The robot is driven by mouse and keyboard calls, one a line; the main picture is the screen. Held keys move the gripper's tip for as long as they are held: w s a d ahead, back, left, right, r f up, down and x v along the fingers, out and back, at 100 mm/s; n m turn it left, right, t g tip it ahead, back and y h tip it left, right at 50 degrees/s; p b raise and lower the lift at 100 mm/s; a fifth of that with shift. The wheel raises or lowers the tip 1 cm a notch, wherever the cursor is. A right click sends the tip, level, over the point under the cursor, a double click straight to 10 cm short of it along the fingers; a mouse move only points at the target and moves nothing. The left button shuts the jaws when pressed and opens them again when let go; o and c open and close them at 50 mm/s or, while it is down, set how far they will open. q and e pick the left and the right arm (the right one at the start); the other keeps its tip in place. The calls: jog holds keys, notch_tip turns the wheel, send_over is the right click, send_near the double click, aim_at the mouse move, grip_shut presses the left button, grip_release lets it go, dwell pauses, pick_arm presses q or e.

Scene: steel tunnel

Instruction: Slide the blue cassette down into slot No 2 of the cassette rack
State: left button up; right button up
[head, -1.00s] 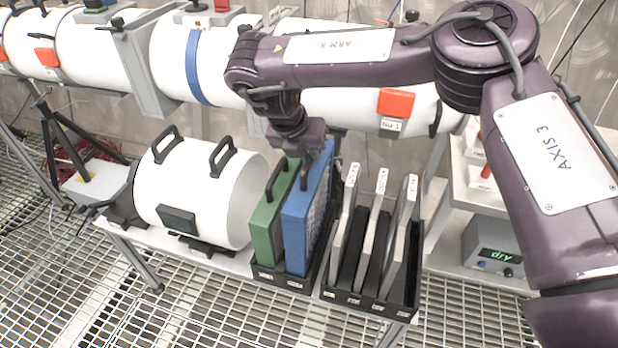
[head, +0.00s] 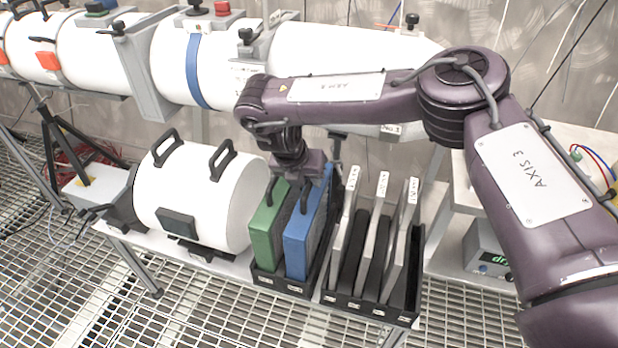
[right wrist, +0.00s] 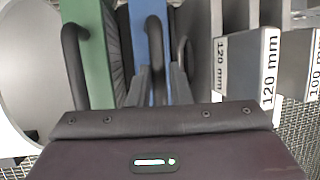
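The blue cassette (head: 296,258) stands upright in the right-hand slot of a black rack (head: 280,285), beside the green cassette (head: 262,250). Its top looks about level with the green one. The slot labels are too small to read. My right gripper (head: 306,182) is over the blue cassette's top. In the right wrist view, the fingers (right wrist: 160,86) lie on both sides of the dark handle (right wrist: 155,45) of the blue cassette and look closed on it. The cassette's lower part is hidden in the rack. My left gripper is not in view.
A second black rack (head: 366,305) with grey spacer plates (head: 373,220) stands close on the right; 120 mm and 100 mm labels show in the wrist view. A white cylinder (head: 190,200) lies on the left. A long white tube (head: 165,60) runs behind.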

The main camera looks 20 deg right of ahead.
jog(key=o, duration=0.3)
jog(key=shift+o, duration=0.2)
jog(key=v, duration=1.2)
jog(key=shift+p, duration=0.45)
jog(key=shift+a, duration=0.1)
